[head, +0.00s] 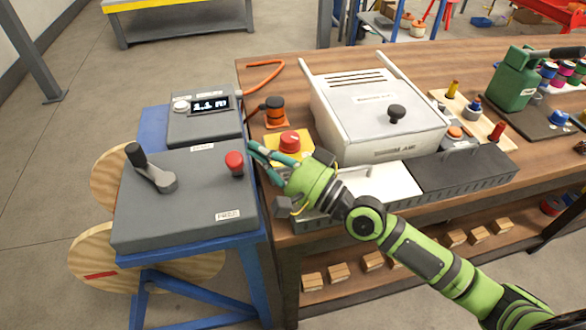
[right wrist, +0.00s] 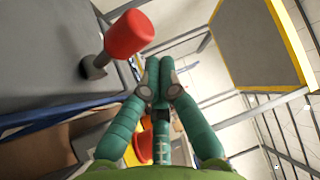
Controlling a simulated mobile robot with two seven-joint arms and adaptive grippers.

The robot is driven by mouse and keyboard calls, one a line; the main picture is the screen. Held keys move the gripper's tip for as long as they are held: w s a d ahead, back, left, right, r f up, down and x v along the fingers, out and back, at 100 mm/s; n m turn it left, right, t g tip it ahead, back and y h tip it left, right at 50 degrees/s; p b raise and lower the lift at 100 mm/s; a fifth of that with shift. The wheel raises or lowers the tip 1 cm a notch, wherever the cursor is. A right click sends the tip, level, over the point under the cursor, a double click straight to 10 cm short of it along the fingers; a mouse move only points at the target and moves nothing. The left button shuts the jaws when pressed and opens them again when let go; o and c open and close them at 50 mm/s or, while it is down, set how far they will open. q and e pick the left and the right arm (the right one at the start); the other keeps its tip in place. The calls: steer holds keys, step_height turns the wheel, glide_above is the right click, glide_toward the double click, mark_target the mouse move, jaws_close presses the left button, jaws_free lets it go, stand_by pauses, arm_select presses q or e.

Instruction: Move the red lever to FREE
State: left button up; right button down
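The red lever (head: 234,163) has a red grip on a short stem. It stands near the right edge of the grey control box (head: 180,205). A FREE label (head: 228,215) lies on the box top in front of it; another label (head: 203,147), too small to read, lies behind it. In the right wrist view the red lever (right wrist: 128,36) is at upper left, beside my fingers. My right gripper (head: 252,152) is just right of the lever, apart from it. Its fingertips (right wrist: 160,65) are together with nothing visible between them. My left gripper is out of view.
A black-handled lever (head: 152,170) is on the same box, left. A display unit (head: 204,116) stands behind. A red button on a yellow box (head: 289,143) is close behind my right fingers. A white machine (head: 375,110) and trays crowd the wooden bench.

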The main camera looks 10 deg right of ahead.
steer(key=v, duration=1)
steer(key=shift+s+d, duration=0.1)
steer(key=shift+s, duration=0.1)
